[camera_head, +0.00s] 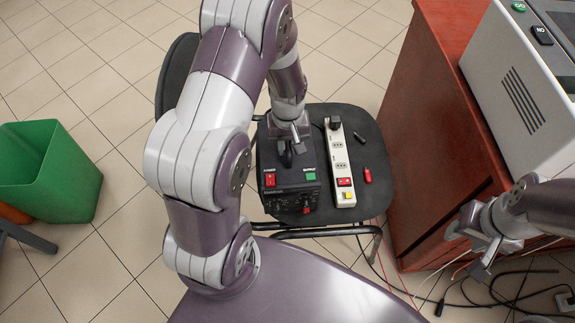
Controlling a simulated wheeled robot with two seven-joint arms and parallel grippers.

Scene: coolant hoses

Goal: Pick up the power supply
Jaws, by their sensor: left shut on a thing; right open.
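The power supply (290,189) is a black box with a red switch, a green button and a red knob on its front. It is on the seat of a black chair (372,208); I cannot tell whether it is lifted off the seat. My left gripper (288,150) comes down from above and is shut on the top of the power supply, apparently at its handle. The arm and gripper hide the back of the box. My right gripper (467,248) is open and empty at the right, away from the power supply.
A white power strip (340,160) stands close beside the power supply on the right. A small red object (367,175) and a dark one (359,138) lie on the seat. A reddish wooden cabinet (425,130) bears a grey machine (520,90).

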